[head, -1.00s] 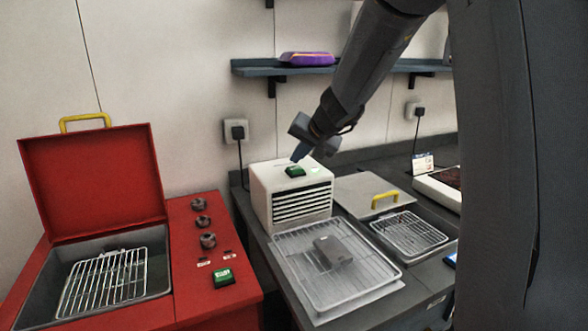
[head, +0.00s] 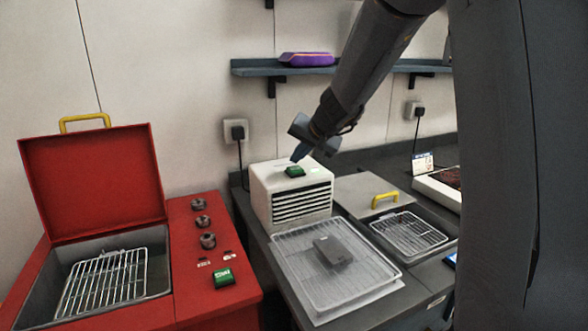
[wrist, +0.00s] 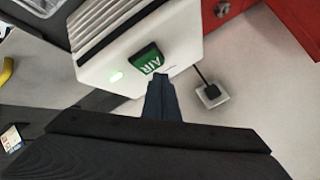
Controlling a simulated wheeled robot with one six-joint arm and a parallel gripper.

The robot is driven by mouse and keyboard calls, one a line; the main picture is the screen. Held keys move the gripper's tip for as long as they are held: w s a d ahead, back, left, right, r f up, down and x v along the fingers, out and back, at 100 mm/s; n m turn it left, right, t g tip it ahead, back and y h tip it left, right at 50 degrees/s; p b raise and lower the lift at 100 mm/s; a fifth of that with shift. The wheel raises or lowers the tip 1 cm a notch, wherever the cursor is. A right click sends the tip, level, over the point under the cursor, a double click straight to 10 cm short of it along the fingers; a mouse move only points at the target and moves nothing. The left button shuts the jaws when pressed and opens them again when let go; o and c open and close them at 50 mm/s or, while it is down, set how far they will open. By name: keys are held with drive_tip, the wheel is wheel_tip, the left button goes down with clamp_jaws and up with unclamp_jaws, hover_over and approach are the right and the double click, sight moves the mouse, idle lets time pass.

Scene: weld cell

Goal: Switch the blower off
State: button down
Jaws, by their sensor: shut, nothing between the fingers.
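The blower (head: 290,205) is a white box with dark louvres on its front, standing on the dark bench. A green rocker switch (head: 294,171) sits on its top. In the wrist view the switch (wrist: 148,61) reads AIR, and a small green lamp (wrist: 116,76) glows beside it on the white blower top (wrist: 182,52). My gripper (head: 300,154) is shut and empty, pointing down just above the switch. In the wrist view the fingertips (wrist: 160,80) are close to the switch's edge; I cannot tell whether they touch it.
A red machine (head: 190,290) with raised lid, knobs and another green switch (head: 223,278) stands left. A tray with a wire rack (head: 310,285) and grey block (head: 333,251) lies before the blower. A yellow-handled lid (head: 355,190) is right. A shelf (head: 245,68) hangs behind.

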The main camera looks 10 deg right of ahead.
sight(297, 170)
drive_tip(key=shift+f+b, duration=0.75)
drive_tip(key=shift+b, duration=0.45)
idle(0.9)
drive_tip(key=shift+r, duration=0.1)
drive_tip(key=shift+r+p, duration=0.55)
drive_tip(key=shift+r, duration=0.1)
wheel_tip(297, 170, up, 6)
drive_tip(key=p, duration=0.4)
drive_tip(key=shift+p, duration=0.35)
drive_tip(key=s+f+n+g+h, duration=0.1)
drive_tip(key=s+f+n+g, duration=0.1)
drive_tip(key=s+f, duration=0.4)
drive_tip(key=s+f+n+g, duration=0.1)
drive_tip(key=s+f+g, duration=0.2)
drive_tip(key=s, duration=1.4)
drive_tip(key=s+f+n+g+h, duration=0.1)
drive_tip(key=s+f+n+g, duration=0.1)
drive_tip(key=s+f, duration=0.7)
drive_tip(key=shift+s+a+n+h+b, duration=0.15)
drive_tip(key=shift+s+b, duration=0.05)
drive_tip(key=shift+s, duration=0.5)
drive_tip(key=shift+s+a+n+h+b, duration=0.1)
drive_tip(key=shift+s+n+h+b, duration=0.05)
drive_tip(key=shift+s, duration=0.55)
